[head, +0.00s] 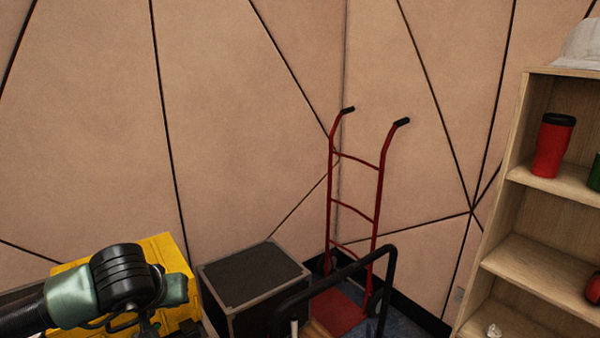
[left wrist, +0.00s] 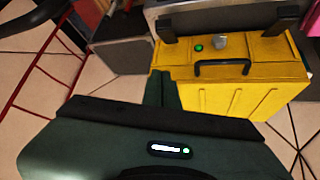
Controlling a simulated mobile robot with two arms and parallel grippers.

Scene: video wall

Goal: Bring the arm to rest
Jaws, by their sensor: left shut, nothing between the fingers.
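My left arm (head: 122,280) comes in at the lower left of the head view, its dark joint and grey-green link in front of the yellow case (head: 160,248). In the left wrist view, the dark green body of my left gripper fills the lower part. Its fingers (left wrist: 164,90) are shut with nothing between them. The yellow case also shows beyond the fingers in the left wrist view (left wrist: 230,92), with a black handle (left wrist: 222,66). I cannot tell how far the fingers are from it. My right gripper is in neither view.
A black-topped box (head: 254,275) stands beside the yellow case. A red hand truck (head: 376,200) stands in the wall corner, behind a black tubular handle (head: 335,277). A wooden shelf (head: 545,260) at right holds a red tumbler (head: 553,148). Bare wall fills the upper left.

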